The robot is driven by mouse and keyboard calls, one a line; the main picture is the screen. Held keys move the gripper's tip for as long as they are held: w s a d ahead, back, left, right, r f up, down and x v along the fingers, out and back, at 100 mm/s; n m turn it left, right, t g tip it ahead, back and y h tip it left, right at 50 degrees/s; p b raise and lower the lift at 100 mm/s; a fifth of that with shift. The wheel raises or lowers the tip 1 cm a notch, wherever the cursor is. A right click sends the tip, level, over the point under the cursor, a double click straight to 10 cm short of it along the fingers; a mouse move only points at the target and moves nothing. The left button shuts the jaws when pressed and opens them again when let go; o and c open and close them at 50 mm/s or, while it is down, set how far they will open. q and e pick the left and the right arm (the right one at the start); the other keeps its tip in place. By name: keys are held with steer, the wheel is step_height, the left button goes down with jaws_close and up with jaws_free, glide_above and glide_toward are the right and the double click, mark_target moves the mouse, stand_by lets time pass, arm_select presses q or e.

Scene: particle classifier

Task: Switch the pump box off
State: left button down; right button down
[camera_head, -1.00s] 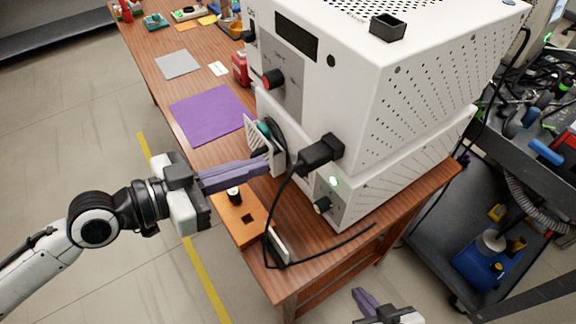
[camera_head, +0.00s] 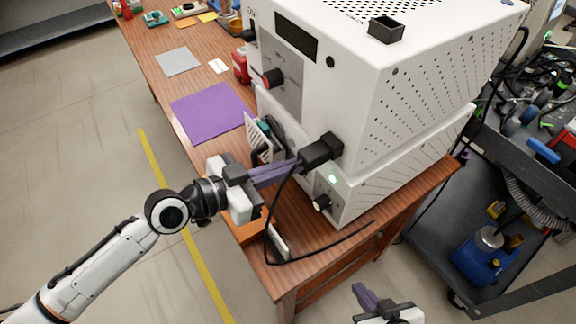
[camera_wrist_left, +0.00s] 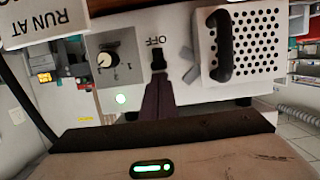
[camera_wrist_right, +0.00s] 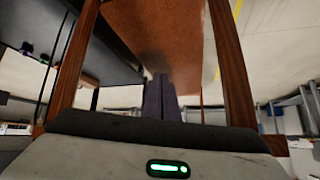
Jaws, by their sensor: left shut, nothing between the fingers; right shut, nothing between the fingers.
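The pump box (camera_head: 400,178) is the low white box under the larger white machine.
A perforated panel (camera_wrist_left: 248,45) with a black handle stands beside the switch. An orange block (camera_head: 246,230) lies under my left gripper. A dark cart (camera_head: 440,230) stands at the right.

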arm_select(q)
steer(key=shift+f, duration=0.1)
arm_select(e)
steer(key=shift+f, duration=0.1)
